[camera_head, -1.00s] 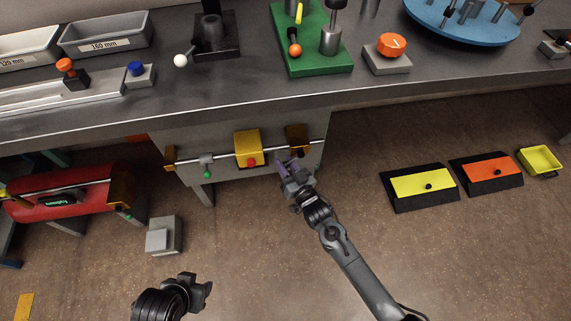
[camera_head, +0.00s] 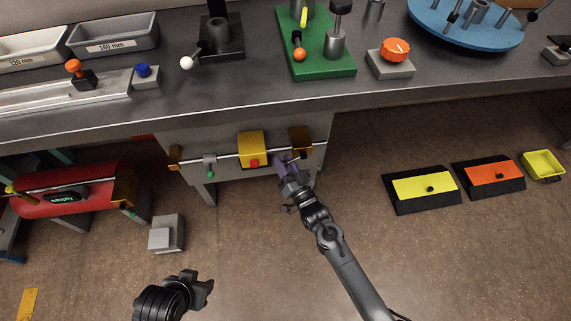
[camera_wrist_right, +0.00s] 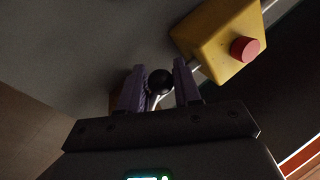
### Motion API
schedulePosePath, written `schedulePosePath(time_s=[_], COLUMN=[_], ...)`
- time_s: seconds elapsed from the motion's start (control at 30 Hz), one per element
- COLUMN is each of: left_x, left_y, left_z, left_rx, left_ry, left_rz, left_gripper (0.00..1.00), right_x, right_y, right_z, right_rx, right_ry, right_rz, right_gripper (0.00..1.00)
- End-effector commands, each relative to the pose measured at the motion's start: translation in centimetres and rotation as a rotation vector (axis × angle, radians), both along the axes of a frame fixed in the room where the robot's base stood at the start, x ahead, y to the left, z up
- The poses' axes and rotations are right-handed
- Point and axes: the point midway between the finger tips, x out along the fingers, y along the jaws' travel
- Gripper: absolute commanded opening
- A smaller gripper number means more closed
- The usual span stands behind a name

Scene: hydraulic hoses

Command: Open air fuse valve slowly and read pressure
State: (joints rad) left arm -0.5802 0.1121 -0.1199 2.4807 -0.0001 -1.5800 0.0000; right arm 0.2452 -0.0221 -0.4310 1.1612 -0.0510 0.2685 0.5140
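My right gripper (camera_head: 281,161) reaches up to the pipe under the bench, just right of the yellow box (camera_head: 252,148) with its red button. In the right wrist view, a black ball knob (camera_wrist_right: 160,82) on a short metal stem sits between its two purple fingers (camera_wrist_right: 160,84). Little or no gap shows beside the knob; I cannot tell whether the fingers grip it. The yellow box (camera_wrist_right: 222,38) is at the upper right there. My left gripper (camera_head: 196,287) is low in the head view, open and empty. A red tank (camera_head: 75,195) at left carries a small lit display (camera_head: 64,197), too small to read.
A green-knobbed valve (camera_head: 210,165) and a brown block (camera_head: 300,139) sit on the same pipe. The bench edge (camera_head: 270,103) overhangs it. A grey box (camera_head: 166,234) stands on the floor at left. Yellow (camera_head: 424,188) and orange (camera_head: 494,173) pedals lie at right.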

Motion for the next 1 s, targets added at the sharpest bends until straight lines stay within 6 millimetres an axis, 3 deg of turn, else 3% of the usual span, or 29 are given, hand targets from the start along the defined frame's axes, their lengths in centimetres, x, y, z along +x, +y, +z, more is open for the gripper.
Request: schedulePosePath(time_s=[0.03,0.1,0.53,1.0], left_x=[0.0,0.0,0.0,0.0], left_y=[0.0,0.0,0.3,0.2], left_z=[0.0,0.0,0.5,4.6], left_rx=[0.0,0.0,0.012,0.01], left_ry=[0.0,0.001,0.001,0.001], left_rz=[0.0,0.0,-0.008,-0.006], left_gripper=[0.48,0.48,0.48,0.48], right_x=[0.1,0.0,-0.7,-7.2], right_y=[0.0,0.0,-0.4,-3.8], right_z=[0.2,0.1,-0.2,-0.5], right_rx=[0.001,0.0,-0.003,-0.003], right_ry=[-0.002,0.0,0.008,0.007], right_rz=[0.0,0.0,-0.001,-0.002], right_gripper=[0.41,0.52,0.52,0.52])
